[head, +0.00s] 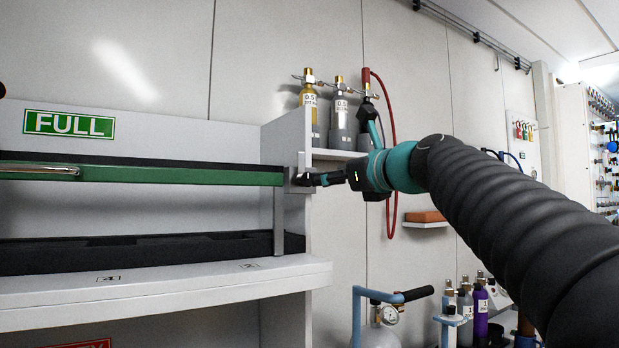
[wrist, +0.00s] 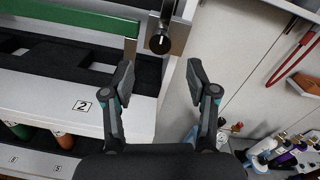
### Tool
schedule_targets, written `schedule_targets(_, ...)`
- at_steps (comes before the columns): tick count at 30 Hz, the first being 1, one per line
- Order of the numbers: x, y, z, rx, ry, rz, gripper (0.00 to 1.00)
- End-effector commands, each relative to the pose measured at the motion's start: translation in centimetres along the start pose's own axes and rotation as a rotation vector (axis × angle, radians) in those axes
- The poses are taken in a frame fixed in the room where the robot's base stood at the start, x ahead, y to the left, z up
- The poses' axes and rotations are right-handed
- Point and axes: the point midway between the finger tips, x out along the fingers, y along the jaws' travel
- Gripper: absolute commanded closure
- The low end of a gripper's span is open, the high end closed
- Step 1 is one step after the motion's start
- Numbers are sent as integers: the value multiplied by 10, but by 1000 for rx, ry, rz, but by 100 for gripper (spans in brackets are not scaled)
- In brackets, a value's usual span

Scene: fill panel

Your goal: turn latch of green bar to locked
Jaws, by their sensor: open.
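The green bar (head: 180,175) runs level across the front of the rack in the head view; its right end shows in the wrist view (wrist: 80,28). Beside that end, on a grey metal plate, is the latch (wrist: 160,42), a dark round knob with a white mark. My gripper (wrist: 161,78) is open and empty, its two fingertips spread on either side of the knob's line and apart from it in the picture. In the head view my gripper (head: 322,179) is at the bar's right end, and the fingers mostly hide the latch there.
A black foam tray (head: 140,252) lies behind a white shelf edge (head: 170,298) below the bar. Gas cylinders (head: 340,122) with a red hose (head: 392,140) stand on a small shelf above my gripper. A blue-handled valve (head: 400,296) and more cylinders are lower right.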

Motion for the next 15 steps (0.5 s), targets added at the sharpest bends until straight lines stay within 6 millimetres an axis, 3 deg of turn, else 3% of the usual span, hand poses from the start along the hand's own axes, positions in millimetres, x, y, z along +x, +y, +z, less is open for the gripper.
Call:
schedule_targets(9,61,0,1,-2,1,2,42)
schedule_targets(15,85,0,0,-3,1,1,42)
